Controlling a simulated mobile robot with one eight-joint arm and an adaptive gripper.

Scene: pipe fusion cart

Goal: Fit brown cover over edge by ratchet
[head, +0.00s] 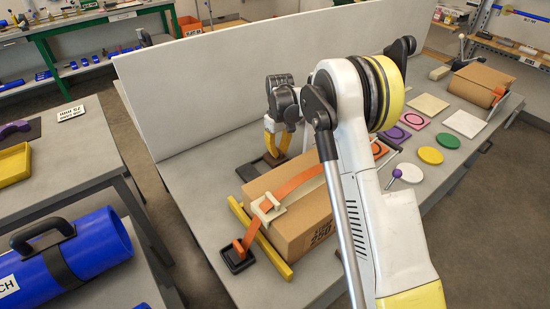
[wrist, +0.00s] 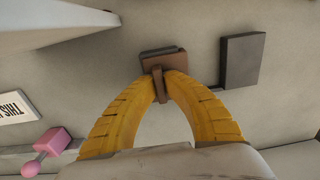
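The brown cover (wrist: 163,62) is a small angled piece with a thin upright tab. In the wrist view my gripper (wrist: 160,83) has its yellow fingertips closed on that tab. An orange strap (head: 297,184) crosses the box and passes a cream buckle, likely the ratchet (head: 268,207), at the box's left top edge. My arm hides part of the box's right side.
A yellow bar (head: 259,239) lies along the box's left side, by a black strap anchor (head: 237,257). A tall white panel (head: 230,80) stands behind. Coloured discs and square plates lie right of my arm, with another strapped box (head: 480,83) beyond.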

